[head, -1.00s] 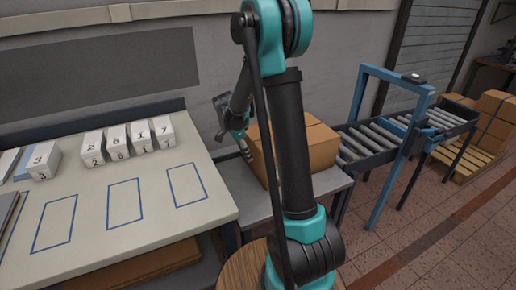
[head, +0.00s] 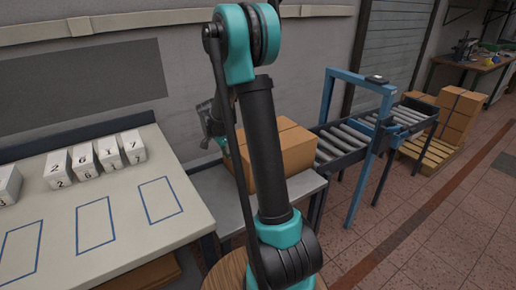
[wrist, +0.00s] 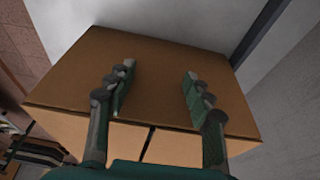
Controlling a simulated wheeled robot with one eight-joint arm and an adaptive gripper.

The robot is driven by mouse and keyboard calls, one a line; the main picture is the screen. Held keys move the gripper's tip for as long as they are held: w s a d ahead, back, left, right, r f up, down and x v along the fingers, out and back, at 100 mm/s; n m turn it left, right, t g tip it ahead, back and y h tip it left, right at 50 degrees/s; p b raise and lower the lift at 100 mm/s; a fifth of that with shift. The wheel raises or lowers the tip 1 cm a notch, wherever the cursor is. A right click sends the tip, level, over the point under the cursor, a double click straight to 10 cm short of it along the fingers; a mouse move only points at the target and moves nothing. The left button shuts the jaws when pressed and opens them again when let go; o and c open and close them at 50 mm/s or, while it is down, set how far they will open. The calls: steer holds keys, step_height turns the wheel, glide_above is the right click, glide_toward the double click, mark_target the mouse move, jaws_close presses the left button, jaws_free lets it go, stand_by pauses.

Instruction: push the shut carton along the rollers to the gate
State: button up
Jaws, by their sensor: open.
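The brown carton (head: 290,152) looks shut and sits on a grey bench (head: 302,184) at the near end of the rollers (head: 343,140). A blue gate frame (head: 372,178) stands astride the roller track farther right. My gripper (head: 221,141) is at the carton's left side, partly hidden behind my arm. In the wrist view my gripper (wrist: 158,76) has its two fingers apart with nothing between them, in front of the carton (wrist: 155,62). A dark slit divides the carton's lower face there. I cannot tell whether the fingers touch it.
A pale table (head: 100,215) with blue outlined rectangles and several numbered white blocks (head: 83,160) stands at left. Strapped cartons (head: 460,115) sit on a pallet (head: 427,153) beyond the rollers. Tiled floor (head: 430,225) at right is open.

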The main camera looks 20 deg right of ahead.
steer(key=shift+w+d, duration=0.45)
steer(key=shift+d, duration=1.9)
steer(key=shift+w+d, duration=0.5)
steer(key=shift+d, duration=1.8)
steer(key=shift+w+d, duration=0.45)
steer(key=shift+d, duration=2)
